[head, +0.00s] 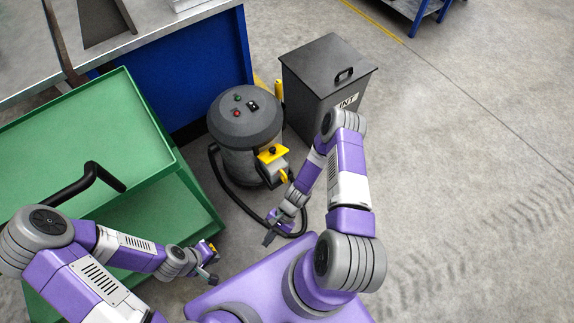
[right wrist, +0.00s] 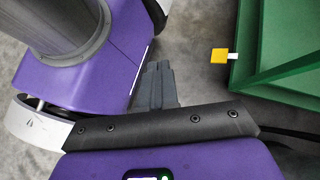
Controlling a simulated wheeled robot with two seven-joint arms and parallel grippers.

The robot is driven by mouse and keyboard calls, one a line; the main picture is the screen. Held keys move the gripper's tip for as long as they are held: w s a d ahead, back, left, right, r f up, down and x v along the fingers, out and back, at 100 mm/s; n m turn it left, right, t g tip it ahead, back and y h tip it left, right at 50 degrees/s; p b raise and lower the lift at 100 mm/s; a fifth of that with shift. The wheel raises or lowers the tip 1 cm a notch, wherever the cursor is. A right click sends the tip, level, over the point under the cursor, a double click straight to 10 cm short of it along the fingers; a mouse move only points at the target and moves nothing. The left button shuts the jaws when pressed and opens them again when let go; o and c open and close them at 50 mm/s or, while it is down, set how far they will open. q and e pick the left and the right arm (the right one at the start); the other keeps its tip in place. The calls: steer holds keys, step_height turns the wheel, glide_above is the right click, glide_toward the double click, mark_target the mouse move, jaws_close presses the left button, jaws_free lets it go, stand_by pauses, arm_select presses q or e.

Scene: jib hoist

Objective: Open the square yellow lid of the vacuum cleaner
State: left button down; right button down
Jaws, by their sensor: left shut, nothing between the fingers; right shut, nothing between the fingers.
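The vacuum cleaner (head: 238,140) is a grey drum with a dark domed top that carries red and green buttons. It stands on the floor in the middle of the head view. Its square yellow lid (head: 272,154), with a black knob on it, sits on a box at the drum's front right and looks closed. My right gripper (head: 268,240) is shut and empty, low in front of the vacuum and below the lid. In the right wrist view its fingers (right wrist: 158,85) are together. My left gripper (head: 212,277) is shut and empty, to the right of the green cart's lower end.
A green cart (head: 90,135) with a black handle stands at the left. A blue workbench (head: 200,75) is behind it. A dark lidded bin (head: 325,75) stands right of the vacuum. A black hose (head: 225,185) curves around the vacuum's base. The floor at the right is clear.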

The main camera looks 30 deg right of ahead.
steer(key=w+d+f+m+t+y, duration=0.3)
steer(key=w+f+m+t+y, duration=0.2)
steer(key=w+m+t, duration=0.6)
steer(key=w+d+f+m+t+h+b, duration=0.1)
steer(key=d+f+m+t+h, duration=0.1)
steer(key=d+m+t+h, duration=0.6)
steer(key=w+d+f+m+t+h+b, duration=0.1)
steer(key=d+m+t+h, duration=0.35)
steer(key=d, duration=0.65)
steer(key=b, duration=0.1)
glide_toward(271, 150)
steer(key=shift+n+g, duration=0.25)
steer(key=shift+n, duration=0.1)
steer(key=f, duration=0.1)
steer(key=d+f, duration=0.1)
steer(key=f, duration=0.3)
steer(key=shift+w+d, duration=0.15)
steer(key=shift+w, duration=0.2)
steer(key=shift+h, duration=0.25)
steer(key=shift+w+r, duration=0.6)
steer(key=shift+r, duration=0.3)
steer(key=shift+w+r, duration=0.6)
steer(key=shift+r, duration=0.25)
